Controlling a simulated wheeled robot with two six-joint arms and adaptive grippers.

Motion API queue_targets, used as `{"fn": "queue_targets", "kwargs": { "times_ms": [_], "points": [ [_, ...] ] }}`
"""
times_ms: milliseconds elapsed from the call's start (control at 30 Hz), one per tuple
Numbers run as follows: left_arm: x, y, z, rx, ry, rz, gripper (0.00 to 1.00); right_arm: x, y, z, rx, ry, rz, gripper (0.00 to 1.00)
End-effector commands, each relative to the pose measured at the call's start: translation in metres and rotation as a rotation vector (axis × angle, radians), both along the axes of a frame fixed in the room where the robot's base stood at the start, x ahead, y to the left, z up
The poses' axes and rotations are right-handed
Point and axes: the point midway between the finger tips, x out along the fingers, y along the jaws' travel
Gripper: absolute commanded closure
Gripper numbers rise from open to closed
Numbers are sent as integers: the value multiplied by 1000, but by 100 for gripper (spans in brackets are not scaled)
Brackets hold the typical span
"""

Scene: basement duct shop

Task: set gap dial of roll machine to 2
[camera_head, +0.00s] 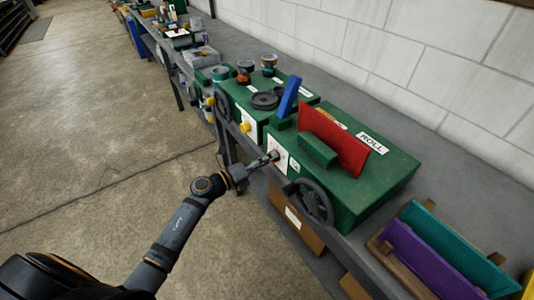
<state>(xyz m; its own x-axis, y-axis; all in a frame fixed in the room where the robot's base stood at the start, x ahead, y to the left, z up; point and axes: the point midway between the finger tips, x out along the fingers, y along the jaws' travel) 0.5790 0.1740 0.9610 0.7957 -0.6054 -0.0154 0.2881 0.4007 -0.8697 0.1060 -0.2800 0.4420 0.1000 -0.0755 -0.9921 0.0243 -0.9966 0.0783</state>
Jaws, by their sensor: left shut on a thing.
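The roll machine (375,185) is a green box with a white "ROLL" label, standing on the grey bench. A white dial plate (281,161) is on its front face, towards the left end. My left gripper (273,157) is at this plate, shut on the gap dial, which is mostly hidden by the fingers. The number that the dial points to cannot be read. My right gripper is not in view.
A black handwheel (311,203) sticks out just right of the dial. Another green machine with a yellow knob (245,127) is to the left. Purple and teal trays (425,258) lie at lower right. The floor at left is clear.

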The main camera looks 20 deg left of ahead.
Motion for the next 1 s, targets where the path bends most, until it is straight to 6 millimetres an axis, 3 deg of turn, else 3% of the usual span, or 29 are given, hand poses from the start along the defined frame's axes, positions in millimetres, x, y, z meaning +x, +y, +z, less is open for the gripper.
{"fn": "queue_targets", "kwargs": {
  "times_ms": [300, 900, 933, 1000],
  "points": [
    [0, 0, 2, -104, 81, 0, 95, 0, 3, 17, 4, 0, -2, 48],
    [0, 0, 0, -131, 102, 0, 95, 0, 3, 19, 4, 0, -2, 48],
    [0, 0, 0, -131, 102, 0, 59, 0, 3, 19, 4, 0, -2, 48],
    [0, 0, 0, -131, 102, 0, 50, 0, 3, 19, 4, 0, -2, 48]
  ]
}}
